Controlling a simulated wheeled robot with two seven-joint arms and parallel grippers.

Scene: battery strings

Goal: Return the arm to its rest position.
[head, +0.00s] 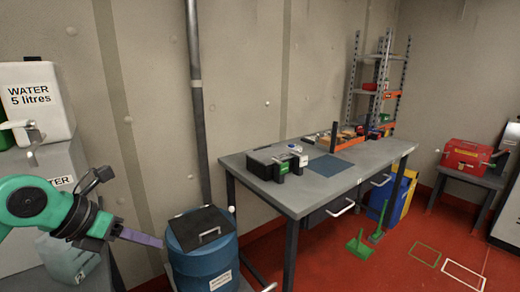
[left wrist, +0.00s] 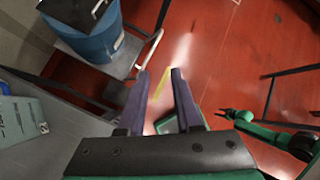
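My left gripper (head: 140,238) is in the left part of the head view, at the end of my green and black arm. It points right, toward the blue drum, and is apart from other things as far as I can tell. In the left wrist view its two purple-grey fingers (left wrist: 159,72) stand apart with nothing held between them, over the red floor. Another green arm of mine shows at the right of the left wrist view, with a small end (left wrist: 232,115); its finger state is too small to tell. The right gripper does not show in the head view.
A blue drum (head: 204,265) with a black lid (head: 198,228) stands close to the left gripper. White water containers (head: 35,103) stand at the left. A grey workbench (head: 300,195) holds a black case (head: 262,162) and a blue mat (head: 331,166). Red floor (head: 400,270) is open at right.

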